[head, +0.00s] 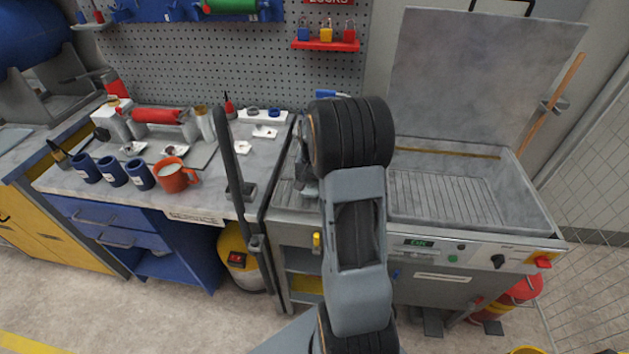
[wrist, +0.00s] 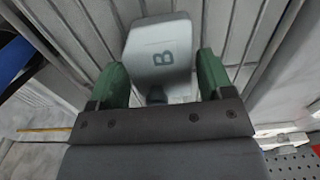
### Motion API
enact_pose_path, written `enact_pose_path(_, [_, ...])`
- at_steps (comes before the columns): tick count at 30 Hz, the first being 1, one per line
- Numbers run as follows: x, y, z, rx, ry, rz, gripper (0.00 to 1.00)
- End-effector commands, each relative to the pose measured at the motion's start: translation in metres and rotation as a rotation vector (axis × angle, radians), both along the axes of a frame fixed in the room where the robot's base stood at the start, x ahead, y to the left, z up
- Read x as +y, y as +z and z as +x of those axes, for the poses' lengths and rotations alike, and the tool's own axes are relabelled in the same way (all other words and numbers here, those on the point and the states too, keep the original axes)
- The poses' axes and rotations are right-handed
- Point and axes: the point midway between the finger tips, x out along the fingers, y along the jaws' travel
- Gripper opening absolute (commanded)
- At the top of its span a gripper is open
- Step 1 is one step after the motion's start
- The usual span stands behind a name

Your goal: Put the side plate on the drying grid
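The side plate, a light grey piece marked with a dark letter B (wrist: 160,58), shows in the wrist view between the green fingers of my gripper (wrist: 162,78). The drying grid (head: 445,197) is the slatted grey floor of the open machine at the right of the head view. Its slats (wrist: 232,40) also show behind the plate in the wrist view. The gap between plate and slats cannot be judged. In the head view my arm hides the plate and most of the gripper.
The machine's raised lid (head: 480,75) stands behind the grid. The grid right of my arm is clear. A bench on the left holds an orange mug (head: 174,177), blue cups (head: 112,172) and a red roller (head: 157,116). A red lock shelf (head: 326,44) hangs on the pegboard.

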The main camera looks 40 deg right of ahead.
Motion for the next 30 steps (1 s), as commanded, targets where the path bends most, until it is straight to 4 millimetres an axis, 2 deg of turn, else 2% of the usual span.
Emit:
enact_pose_path(1, [0.0, 0.0, 0.0, 0.0, 0.0, 0.0, 0.79])
enact_pose_path(4, [0.0, 0.0, 0.0, 0.0, 0.0, 0.0, 0.88])
enact_pose_path(11, [0.0, 0.001, 0.0, 0.0, 0.0, 0.0, 0.89])
enact_pose_path(15, [0.0, 0.01, 0.0, -0.002, 0.0, -0.001, 0.89])
enact_pose_path(30, [0.0, 0.098, 0.0, -0.004, 0.0, -0.002, 0.89])
